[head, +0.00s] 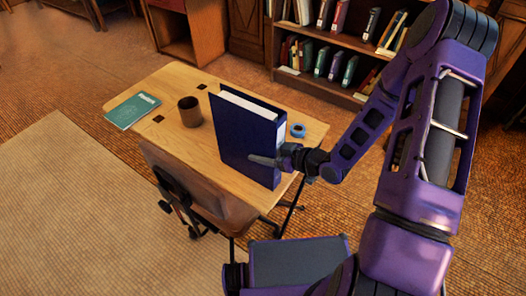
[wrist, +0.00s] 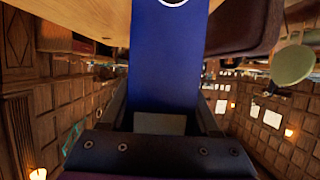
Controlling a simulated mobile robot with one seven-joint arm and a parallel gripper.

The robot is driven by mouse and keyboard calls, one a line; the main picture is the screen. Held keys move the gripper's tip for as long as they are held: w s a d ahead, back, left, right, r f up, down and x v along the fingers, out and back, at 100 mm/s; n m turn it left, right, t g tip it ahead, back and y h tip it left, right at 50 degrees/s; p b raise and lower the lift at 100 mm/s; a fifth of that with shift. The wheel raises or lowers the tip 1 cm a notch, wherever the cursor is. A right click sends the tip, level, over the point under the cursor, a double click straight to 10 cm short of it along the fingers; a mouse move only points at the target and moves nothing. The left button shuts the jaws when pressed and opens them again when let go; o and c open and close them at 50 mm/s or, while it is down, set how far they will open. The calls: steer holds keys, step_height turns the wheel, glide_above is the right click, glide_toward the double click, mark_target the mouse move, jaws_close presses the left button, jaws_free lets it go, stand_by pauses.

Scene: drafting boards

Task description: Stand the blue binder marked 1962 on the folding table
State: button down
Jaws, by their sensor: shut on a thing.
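The blue binder (head: 242,140) is upright at the right part of the wooden folding table (head: 163,95), its white page edges facing up. In the head view its lower edge appears at the tabletop near the front edge; I cannot tell whether it touches. My gripper (head: 268,160) is shut on the binder near its right edge. In the wrist view the blue binder (wrist: 168,60) fills the middle between the fingers of my gripper (wrist: 165,112). A white round mark shows at the top of that view. No 1962 marking is readable.
A brown cup (head: 189,112) stands left of the binder, and a green book (head: 132,109) lies at the table's left end. A blue tape roll (head: 298,130) lies right of the binder. A brown chair (head: 200,185) is at the front edge. A bookshelf (head: 345,95) stands behind.

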steer(key=shift+f, duration=0.1)
steer(key=shift+c, duration=0.6)
jaws_free()
steer(key=shift+s+d+r, duration=0.1)
steer(key=shift+d+r, duration=0.15)
steer(key=v, duration=1.1)
steer(key=shift+s+r+p, duration=0.15)
steer(key=shift+r+p, duration=0.05)
steer(key=shift+p, duration=0.25)
steer(key=shift+d, duration=0.1)
